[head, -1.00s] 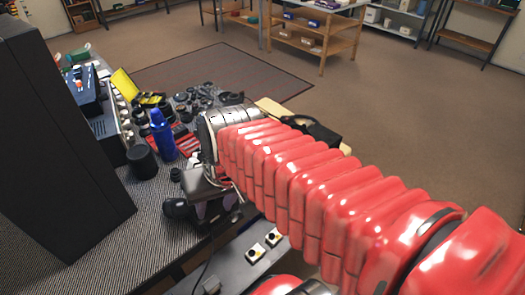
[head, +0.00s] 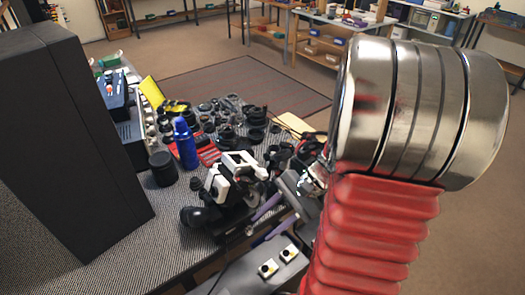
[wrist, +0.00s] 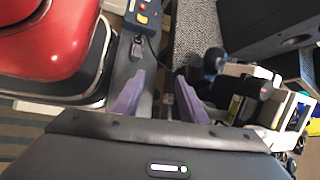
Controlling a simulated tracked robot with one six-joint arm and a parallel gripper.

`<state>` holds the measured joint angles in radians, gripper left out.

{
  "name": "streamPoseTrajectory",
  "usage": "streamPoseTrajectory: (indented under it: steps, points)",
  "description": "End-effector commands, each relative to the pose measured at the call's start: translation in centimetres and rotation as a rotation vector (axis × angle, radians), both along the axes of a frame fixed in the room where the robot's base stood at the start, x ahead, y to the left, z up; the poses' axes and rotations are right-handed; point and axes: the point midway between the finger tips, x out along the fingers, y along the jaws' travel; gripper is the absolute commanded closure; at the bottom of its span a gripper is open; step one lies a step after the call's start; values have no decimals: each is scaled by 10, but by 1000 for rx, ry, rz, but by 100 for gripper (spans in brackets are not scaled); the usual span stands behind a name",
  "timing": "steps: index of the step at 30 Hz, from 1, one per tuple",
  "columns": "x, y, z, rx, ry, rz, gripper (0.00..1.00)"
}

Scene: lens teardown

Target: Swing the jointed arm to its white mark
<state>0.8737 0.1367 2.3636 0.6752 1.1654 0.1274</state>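A black and white jointed device (head: 235,178) stands near the front edge of the grey bench mat. It also shows at the right of the wrist view (wrist: 268,100). I cannot tell for sure which part is the jointed arm, and I cannot make out its white mark. My gripper (head: 258,227) is just right of the device's dark base, low near the bench edge. In the wrist view its two purple fingers (wrist: 160,80) stand apart, with a gap between them and nothing clearly held. The device is to the right of the fingers there.
A tall black box (head: 65,150) stands at the left of the bench. A blue bottle (head: 185,145), a black cylinder (head: 163,168) and several lens parts (head: 230,110) lie behind the device.

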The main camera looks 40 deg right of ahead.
Motion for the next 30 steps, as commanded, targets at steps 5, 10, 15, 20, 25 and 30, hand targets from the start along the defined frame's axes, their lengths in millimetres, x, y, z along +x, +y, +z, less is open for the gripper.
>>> streamPoseTrajectory:
  steps: [5, 10, 15, 20, 25, 30]
  points:
    - [5, -23, -15, 178, 28, -214, 61]
    - [20, -47, -18, 369, 22, -428, 61]
    - [38, -83, -18, 583, -9, -655, 61]
    - [46, -133, -21, 789, -66, -879, 61]
    - [42, -186, -27, 972, -141, -1077, 61]
    - [35, -215, -32, 1062, -190, -1176, 61]
